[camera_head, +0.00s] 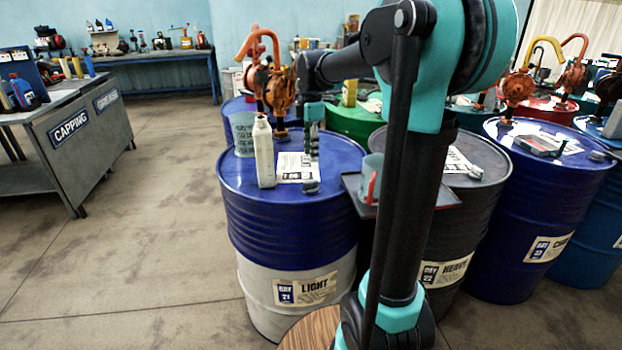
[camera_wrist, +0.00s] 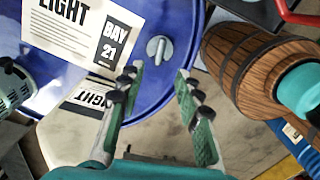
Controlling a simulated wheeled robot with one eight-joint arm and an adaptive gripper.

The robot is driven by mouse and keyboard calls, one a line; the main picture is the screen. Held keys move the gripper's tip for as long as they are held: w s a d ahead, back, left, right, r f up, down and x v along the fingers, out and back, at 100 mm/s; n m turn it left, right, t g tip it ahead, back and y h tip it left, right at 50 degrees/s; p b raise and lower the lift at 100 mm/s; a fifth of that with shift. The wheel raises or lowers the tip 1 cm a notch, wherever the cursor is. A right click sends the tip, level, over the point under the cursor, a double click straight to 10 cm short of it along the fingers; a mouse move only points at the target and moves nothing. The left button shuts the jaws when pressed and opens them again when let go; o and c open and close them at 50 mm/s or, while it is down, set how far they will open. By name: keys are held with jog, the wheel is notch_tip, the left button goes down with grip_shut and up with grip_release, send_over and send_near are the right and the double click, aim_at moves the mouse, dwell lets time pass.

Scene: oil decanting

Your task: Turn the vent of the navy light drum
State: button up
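The navy light drum (camera_head: 290,218) stands at the centre of the head view, blue above and pale below, with a "LIGHT" label. Its vent (camera_head: 311,187) is a small grey fitting on the lid near the front right edge. In the wrist view the vent (camera_wrist: 159,48) is a round grey cap with a raised bar, just ahead of the fingertips. My gripper (camera_wrist: 160,73) is open, with nothing between its green fingers. In the head view my gripper (camera_head: 313,140) hangs over the lid, seen partly behind my arm. I cannot tell the exact gap to the vent.
A cream bottle (camera_head: 264,152), a translucent jug (camera_head: 243,134) and a printed sheet (camera_head: 290,167) are on the lid. An orange pump (camera_head: 281,90) stands behind. A small tray (camera_head: 350,184) with a red-handled vessel is close on the right. Other drums stand right and behind.

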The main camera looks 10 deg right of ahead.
aim_at(311, 180)
notch_tip(311, 180, down, 10)
dwell(0.4)
jog(key=shift+c, duration=0.4)
grip_shut()
